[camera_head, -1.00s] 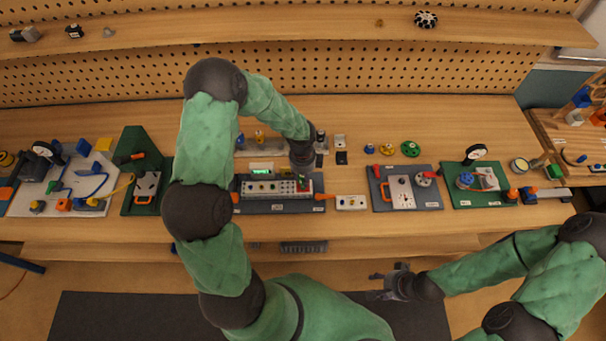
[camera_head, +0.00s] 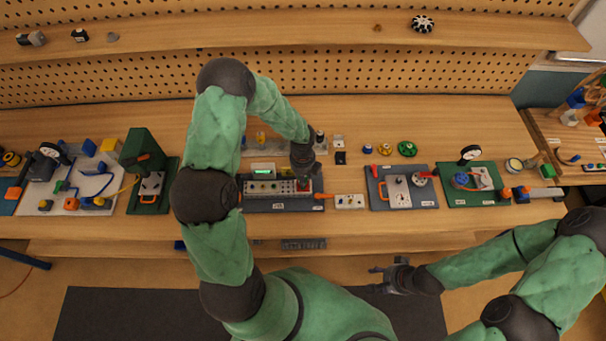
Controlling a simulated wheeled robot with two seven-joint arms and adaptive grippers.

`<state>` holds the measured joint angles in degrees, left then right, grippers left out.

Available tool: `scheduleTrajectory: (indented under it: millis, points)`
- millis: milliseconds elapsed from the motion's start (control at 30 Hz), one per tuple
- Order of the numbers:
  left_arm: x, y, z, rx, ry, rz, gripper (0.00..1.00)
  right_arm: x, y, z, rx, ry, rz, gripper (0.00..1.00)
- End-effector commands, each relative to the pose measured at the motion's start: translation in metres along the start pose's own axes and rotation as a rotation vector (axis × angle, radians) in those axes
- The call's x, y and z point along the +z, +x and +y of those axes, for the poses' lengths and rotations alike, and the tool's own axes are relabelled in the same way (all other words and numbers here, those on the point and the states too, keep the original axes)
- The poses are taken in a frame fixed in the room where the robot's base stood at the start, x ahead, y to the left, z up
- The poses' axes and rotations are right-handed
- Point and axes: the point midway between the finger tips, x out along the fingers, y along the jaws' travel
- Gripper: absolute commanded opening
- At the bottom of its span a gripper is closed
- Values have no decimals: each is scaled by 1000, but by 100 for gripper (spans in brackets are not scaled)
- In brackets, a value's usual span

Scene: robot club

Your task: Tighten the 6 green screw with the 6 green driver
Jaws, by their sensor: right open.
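A light panel (camera_head: 262,187) with a row of small screw heads sits on a dark base board (camera_head: 284,206) in the middle of the bench. My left gripper (camera_head: 304,181) points down over the right end of this panel, next to a red part (camera_head: 304,187). I cannot tell whether its fingers are open or shut, or whether they hold a driver. The green screw and green driver cannot be made out; the gripper hides that end of the panel. My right gripper (camera_head: 380,278) is open and empty, in front of the bench above the floor.
A lit green display (camera_head: 263,167) stands behind the panel. A small light block (camera_head: 349,201) sits right of it, then a grey board (camera_head: 425,199) and a green board (camera_head: 480,198). Blue, yellow and green knobs (camera_head: 407,149) stand behind. Left are a green fixture (camera_head: 140,145) and a white board (camera_head: 70,197).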

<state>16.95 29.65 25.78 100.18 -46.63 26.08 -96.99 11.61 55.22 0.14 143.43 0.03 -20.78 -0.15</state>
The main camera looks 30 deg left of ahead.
Motion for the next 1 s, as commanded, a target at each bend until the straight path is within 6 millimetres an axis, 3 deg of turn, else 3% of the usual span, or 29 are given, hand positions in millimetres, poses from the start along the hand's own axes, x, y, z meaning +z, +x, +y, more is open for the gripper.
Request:
scheduleTrajectory:
  millis: [1000]
  points:
    - [-2,0,1,7,466,7,0,2,-43,-15,0,0,0,49]
